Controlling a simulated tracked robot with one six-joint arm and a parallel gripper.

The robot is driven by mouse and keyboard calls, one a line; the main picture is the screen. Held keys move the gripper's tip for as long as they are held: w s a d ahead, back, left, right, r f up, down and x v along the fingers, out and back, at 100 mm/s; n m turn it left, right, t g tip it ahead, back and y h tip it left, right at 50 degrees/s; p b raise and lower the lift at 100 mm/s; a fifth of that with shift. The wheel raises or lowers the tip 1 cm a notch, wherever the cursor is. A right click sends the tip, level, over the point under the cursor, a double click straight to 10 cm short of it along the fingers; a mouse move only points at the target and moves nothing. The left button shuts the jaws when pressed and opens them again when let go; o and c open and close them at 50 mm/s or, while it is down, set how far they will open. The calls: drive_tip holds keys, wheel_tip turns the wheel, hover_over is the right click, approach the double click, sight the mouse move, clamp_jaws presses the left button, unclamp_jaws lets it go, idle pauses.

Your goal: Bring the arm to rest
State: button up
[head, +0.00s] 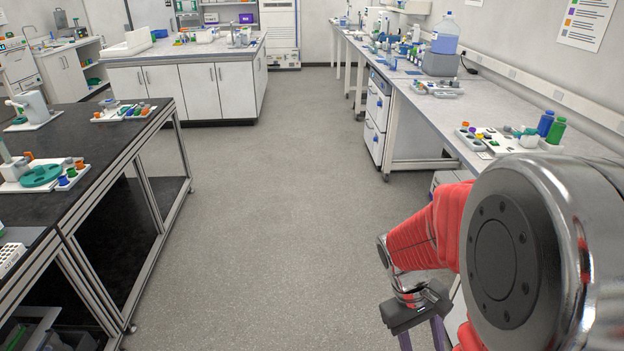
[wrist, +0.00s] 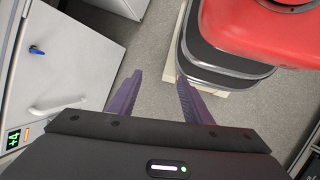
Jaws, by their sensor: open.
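My red and chrome arm reaches down at the right of the head view. My gripper (head: 421,340) is at its lower end, its purple fingers cut off by the bottom edge of the picture. In the wrist view my gripper (wrist: 158,88) has its two purple fingers spread apart. Only the grey floor (wrist: 165,55) shows between them, and nothing is held.
A black bench (head: 95,150) stands at the left and a long pale bench (head: 450,105) at the right. A white-doored island (head: 205,85) stands at the back. The aisle floor (head: 270,210) is clear. A white cabinet (wrist: 65,70) is left of my gripper.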

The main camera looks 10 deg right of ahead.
drive_tip(key=w+a+r+m+t+y, duration=0.1)
drive_tip(key=a+r+t+y, duration=0.1)
drive_tip(key=a+r+t, duration=0.7)
drive_tip(key=a+r, duration=0.6)
drive_tip(key=r, duration=0.3)
drive_tip(key=shift+w+a+r+t+y, duration=0.25)
drive_tip(key=shift+w+r+t+y, duration=0.05)
drive_tip(key=shift+r, duration=0.1)
idle(0.6)
